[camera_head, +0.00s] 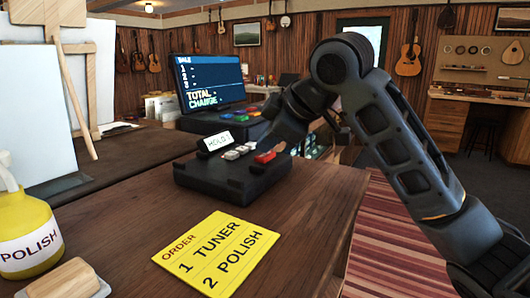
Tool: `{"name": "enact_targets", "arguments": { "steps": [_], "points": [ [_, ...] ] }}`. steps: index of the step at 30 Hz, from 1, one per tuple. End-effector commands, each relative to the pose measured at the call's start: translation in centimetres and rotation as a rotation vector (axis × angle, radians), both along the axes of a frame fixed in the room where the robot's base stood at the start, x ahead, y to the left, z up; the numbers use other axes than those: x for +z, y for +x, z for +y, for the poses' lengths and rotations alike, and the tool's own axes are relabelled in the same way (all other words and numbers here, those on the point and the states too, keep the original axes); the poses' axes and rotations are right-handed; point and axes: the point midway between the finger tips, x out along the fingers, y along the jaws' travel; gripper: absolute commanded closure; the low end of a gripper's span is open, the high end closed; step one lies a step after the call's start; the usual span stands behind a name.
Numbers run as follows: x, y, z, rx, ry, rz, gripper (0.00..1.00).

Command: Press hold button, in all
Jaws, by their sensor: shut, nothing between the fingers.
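A black button box (220,182) sits on the wooden counter in the middle of the head view. A small white sign (215,142) on its back edge reads "HOLD", followed by a mark too small to read. Several pale grey keys (238,152) and one red key (266,157) are on its top. My gripper (279,133) is shut and empty, pointing down behind the right end of the box, near the red key. Its fingertips are hard to make out, and I cannot tell whether they touch anything.
A yellow card (216,253) on the counter (130,215) reads "ORDER 1 TUNER 2 POLISH". A yellow polish bottle (28,235) and a wooden block (65,279) are at left. Behind the box stands a register screen (209,82) with coloured keys (243,117). The counter's middle is clear.

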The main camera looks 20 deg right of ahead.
Motion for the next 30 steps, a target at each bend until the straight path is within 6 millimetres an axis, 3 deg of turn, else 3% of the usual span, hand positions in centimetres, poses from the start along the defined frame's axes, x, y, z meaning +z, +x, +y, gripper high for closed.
{"name": "enact_targets", "arguments": {
  "steps": [9, 20, 30],
  "points": [
    [1.6, 0.0, 0.0, 0.000, 0.000, 0.000, 1.00],
    [1.7, 0.0, 0.0, 0.000, 0.000, 0.000, 1.00],
    [4.4, 0.0, 0.0, 0.000, 0.000, 0.000, 1.00]
  ]
}}
